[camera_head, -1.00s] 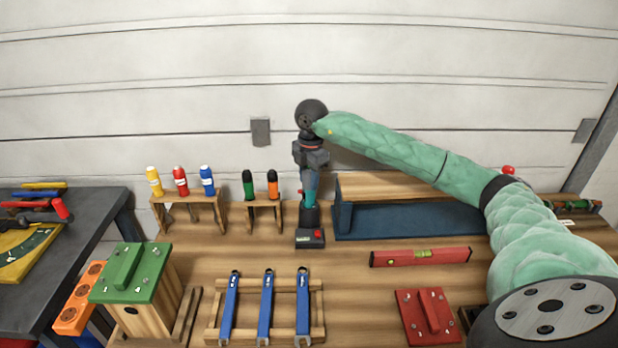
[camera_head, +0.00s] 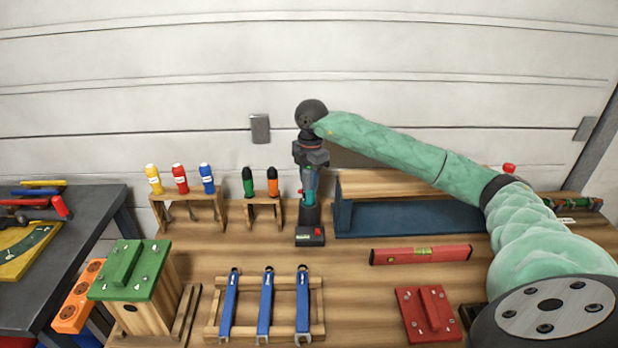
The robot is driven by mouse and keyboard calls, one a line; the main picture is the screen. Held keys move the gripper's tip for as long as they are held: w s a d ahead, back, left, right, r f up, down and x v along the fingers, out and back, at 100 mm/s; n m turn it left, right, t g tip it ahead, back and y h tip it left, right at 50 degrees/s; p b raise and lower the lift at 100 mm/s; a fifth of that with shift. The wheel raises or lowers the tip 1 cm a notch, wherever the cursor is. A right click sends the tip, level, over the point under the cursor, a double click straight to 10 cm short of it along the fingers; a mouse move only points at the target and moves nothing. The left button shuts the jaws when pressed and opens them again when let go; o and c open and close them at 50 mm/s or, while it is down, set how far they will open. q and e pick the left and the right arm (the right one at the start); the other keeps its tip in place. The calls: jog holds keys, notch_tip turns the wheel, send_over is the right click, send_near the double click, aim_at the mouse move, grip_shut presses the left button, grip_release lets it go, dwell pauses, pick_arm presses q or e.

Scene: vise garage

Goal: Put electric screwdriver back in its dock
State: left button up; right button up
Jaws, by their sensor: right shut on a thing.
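The electric screwdriver (camera_head: 309,188), teal and black, stands upright near the back of the wooden workbench. Its lower end meets a small black dock (camera_head: 310,236) with a red button; I cannot tell whether it is fully seated. My right gripper (camera_head: 311,168) points down from above and is shut on the upper part of the screwdriver, its fingers partly hiding it. My left gripper is not in view.
A small rack with green and orange-handled screwdrivers (camera_head: 261,182) stands just left of the dock. A blue tray (camera_head: 410,220) lies close on its right. A red level (camera_head: 420,255) and blue wrenches (camera_head: 266,300) lie in front.

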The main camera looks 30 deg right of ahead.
jog(key=shift+f, duration=0.1)
dwell(0.3)
jog(key=o, duration=1.4)
jog(key=shift+r+p, duration=1.5)
jog(key=shift+r, duration=2)
